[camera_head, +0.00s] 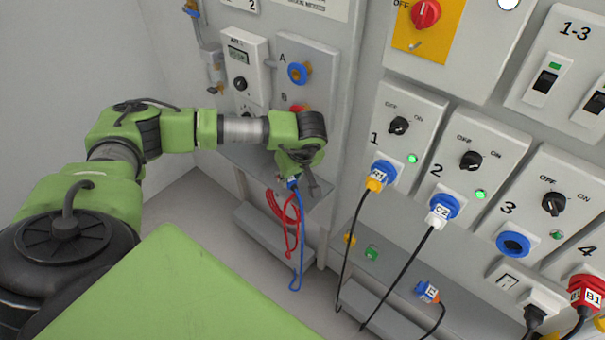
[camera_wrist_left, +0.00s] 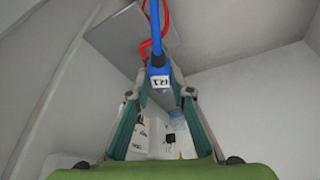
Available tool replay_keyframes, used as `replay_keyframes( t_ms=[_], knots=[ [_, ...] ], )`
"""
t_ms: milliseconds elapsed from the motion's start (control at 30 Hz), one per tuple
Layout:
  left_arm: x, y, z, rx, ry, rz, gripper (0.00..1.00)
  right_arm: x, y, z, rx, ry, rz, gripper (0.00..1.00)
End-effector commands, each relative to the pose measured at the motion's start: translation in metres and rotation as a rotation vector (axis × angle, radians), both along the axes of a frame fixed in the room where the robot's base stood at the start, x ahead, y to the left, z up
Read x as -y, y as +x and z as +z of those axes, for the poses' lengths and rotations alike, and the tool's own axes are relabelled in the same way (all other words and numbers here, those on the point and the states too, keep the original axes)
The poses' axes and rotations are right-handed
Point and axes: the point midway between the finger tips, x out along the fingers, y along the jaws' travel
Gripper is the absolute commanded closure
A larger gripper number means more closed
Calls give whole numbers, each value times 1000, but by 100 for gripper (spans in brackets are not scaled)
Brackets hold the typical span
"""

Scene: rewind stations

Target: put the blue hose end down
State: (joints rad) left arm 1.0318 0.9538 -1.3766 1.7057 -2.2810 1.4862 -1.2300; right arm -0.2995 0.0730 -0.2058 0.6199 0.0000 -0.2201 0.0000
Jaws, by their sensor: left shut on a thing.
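My left gripper (camera_head: 293,178) is shut on the blue hose end (camera_wrist_left: 158,68), in front of the panel with ports A and B and over the small shelf below it. In the left wrist view, the gripper (camera_wrist_left: 160,90) has its fingertips at the hose end, which carries a white label. The blue hose (camera_head: 300,235) hangs down from the gripper in a loop. Whether the hose end touches the shelf (camera_head: 248,157) cannot be told. My right gripper is in neither view.
A red hose (camera_head: 275,205) hangs beside the blue one. Port A (camera_head: 298,73) is blue; something red (camera_head: 299,108) is at B, partly behind my arm. To the right, blue sockets hold plugs with black cables (camera_head: 352,240). An orange-and-blue plug (camera_head: 428,292) is on the lower ledge.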

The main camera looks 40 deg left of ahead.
Motion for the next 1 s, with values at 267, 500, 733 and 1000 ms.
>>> replay_keyframes(
  t_ms=[267, 500, 733, 1000],
  knots=[
    [11, 54, -50, 0, -1, 0, 100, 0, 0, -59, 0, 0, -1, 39],
    [13, 73, -65, 0, -1, 0, 100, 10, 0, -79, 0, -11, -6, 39],
    [15, 81, -77, 0, -1, 0, 100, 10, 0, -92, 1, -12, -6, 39],
    [15, 82, -106, 0, -1, -1, 100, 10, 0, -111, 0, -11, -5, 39]
  ],
)
